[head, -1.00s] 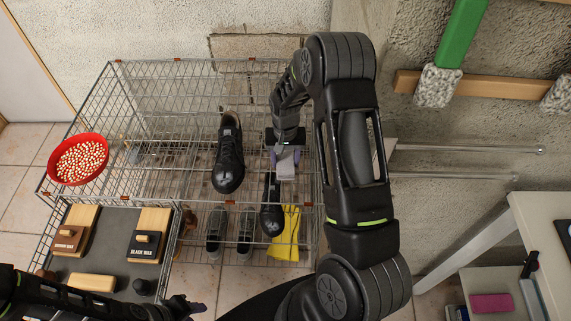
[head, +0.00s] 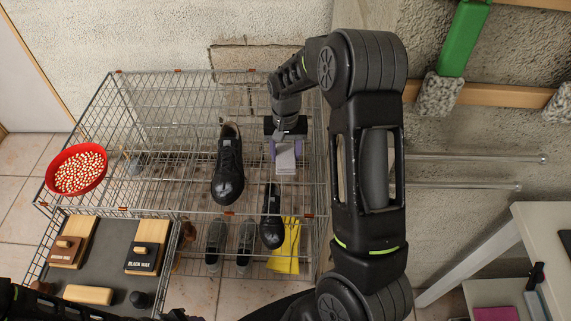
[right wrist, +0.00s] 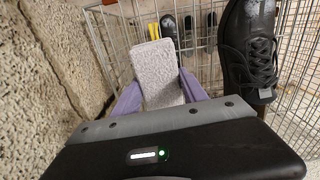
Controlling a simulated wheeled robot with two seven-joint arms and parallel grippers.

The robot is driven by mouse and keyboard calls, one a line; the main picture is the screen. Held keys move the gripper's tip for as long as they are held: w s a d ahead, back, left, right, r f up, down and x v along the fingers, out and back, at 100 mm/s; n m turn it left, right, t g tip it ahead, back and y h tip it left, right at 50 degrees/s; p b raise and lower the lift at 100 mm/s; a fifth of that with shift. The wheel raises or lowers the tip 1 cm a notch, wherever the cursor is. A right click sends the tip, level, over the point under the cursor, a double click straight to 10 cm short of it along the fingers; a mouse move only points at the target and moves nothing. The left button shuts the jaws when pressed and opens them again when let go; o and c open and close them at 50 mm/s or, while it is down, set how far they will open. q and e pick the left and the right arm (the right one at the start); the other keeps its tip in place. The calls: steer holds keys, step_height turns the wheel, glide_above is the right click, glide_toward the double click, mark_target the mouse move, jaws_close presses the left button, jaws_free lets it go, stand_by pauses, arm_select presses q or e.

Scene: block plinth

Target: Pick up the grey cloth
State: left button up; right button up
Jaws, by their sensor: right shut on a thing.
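The grey cloth (head: 286,158) is a small, pale, folded pad between the purple fingertips of my right gripper (head: 285,146). In the right wrist view the cloth (right wrist: 157,72) stands out between both fingers of the right gripper (right wrist: 160,95), which is shut on it. It appears to be held above the right end of the wire rack (head: 150,205); the exact gap is hard to tell. My left gripper (head: 175,315) barely shows at the bottom edge, and its jaws cannot be made out.
A black shoe (head: 228,165) stands left of the cloth on the rack. Another black shoe (head: 271,218) and yellow gloves (head: 286,246) are lower. A red bowl (head: 77,170) of beads sits at the rack's left corner. The rough wall is close to the right gripper.

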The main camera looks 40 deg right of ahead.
steer(key=shift+r, duration=0.8)
steer(key=o, duration=0.9)
steer(key=shift+c, duration=0.2)
steer(key=shift+d, duration=0.1)
steer(key=c, duration=0.7)
